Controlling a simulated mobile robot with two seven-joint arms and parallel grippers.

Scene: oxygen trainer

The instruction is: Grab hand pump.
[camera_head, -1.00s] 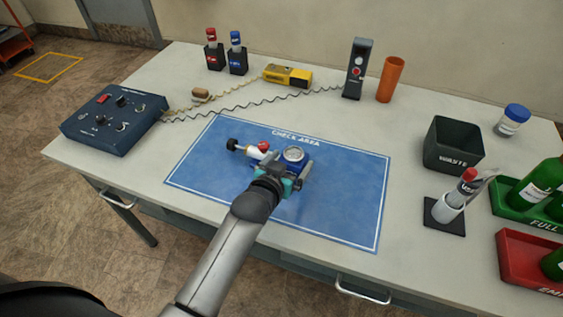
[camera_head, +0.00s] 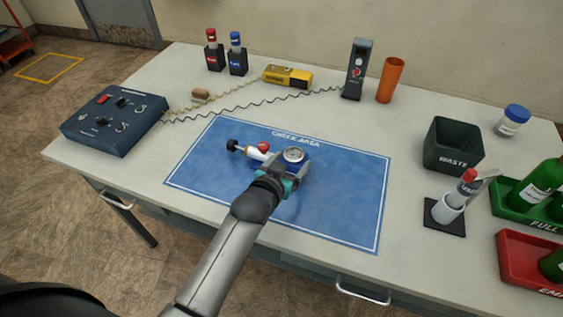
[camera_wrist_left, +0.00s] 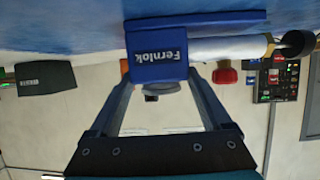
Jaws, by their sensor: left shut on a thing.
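The hand pump (camera_head: 257,154) lies on the blue check-area mat (camera_head: 345,200). It has a blue body with a round gauge, a white barrel, a red knob and a black end knob pointing left. In the left wrist view its blue block (camera_wrist_left: 157,52) reads "Fernlok", with the white barrel running to the right. My left gripper (camera_head: 284,172) is at the near side of the blue body, shut on it. In the left wrist view its two fingers (camera_wrist_left: 158,84) converge on the block; the exact contact is partly hidden. My right gripper is not in view.
A blue control box (camera_head: 115,122) stands at left, with coiled cords running behind the mat. A yellow device (camera_head: 288,76), a dark handset (camera_head: 357,70) and an orange cup (camera_head: 390,80) stand at the back. A waste bin (camera_head: 452,146) and red tray (camera_head: 520,262) are at right.

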